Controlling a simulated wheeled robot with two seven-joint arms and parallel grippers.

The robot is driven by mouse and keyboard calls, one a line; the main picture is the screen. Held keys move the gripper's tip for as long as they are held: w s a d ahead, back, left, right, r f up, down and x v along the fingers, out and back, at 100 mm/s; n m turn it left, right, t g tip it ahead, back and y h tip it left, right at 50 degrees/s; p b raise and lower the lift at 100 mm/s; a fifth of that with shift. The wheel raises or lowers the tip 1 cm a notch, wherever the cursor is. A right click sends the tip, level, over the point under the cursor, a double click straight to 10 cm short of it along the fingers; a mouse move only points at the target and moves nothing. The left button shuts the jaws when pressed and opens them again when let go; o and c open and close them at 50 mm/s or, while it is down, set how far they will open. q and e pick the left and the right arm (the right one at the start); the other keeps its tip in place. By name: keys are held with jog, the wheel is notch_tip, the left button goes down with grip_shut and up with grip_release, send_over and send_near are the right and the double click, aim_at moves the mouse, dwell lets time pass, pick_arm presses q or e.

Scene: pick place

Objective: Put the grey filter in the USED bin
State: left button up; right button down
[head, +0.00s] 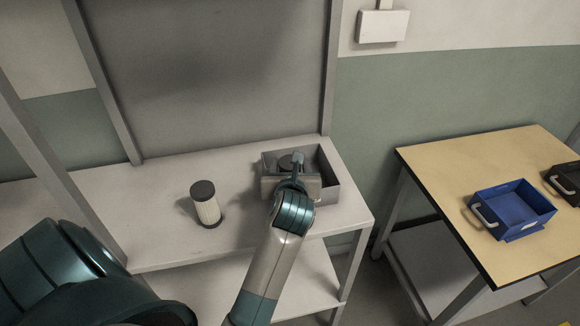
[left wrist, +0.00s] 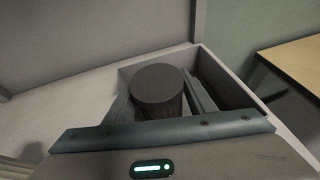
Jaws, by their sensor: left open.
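A dark grey cylindrical filter (left wrist: 160,86) stands upright inside a grey open bin (head: 329,172) on the shelf; its top (head: 286,160) shows in the head view behind my gripper. The bin's wall also shows in the left wrist view (left wrist: 228,76). My left gripper (head: 294,164) reaches over the bin, open, with a finger on either side of the filter. I cannot tell whether the fingers touch it. My gripper hides the filter's lower part and the bin's near side. No label is readable on the bin. My right gripper is not in view.
A cream filter with dark ends (head: 206,206) stands on the grey shelf (head: 155,205) left of the bin. A wooden table (head: 430,160) at the right holds a blue bin (head: 513,208) and a black bin (head: 562,182). A frame post stands behind the grey bin.

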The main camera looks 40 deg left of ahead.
pick_arm(q)
jog(key=b+v, duration=0.1)
jog(key=v, duration=0.6)
jog(key=shift+b, duration=0.3)
jog(key=shift+s, duration=0.1)
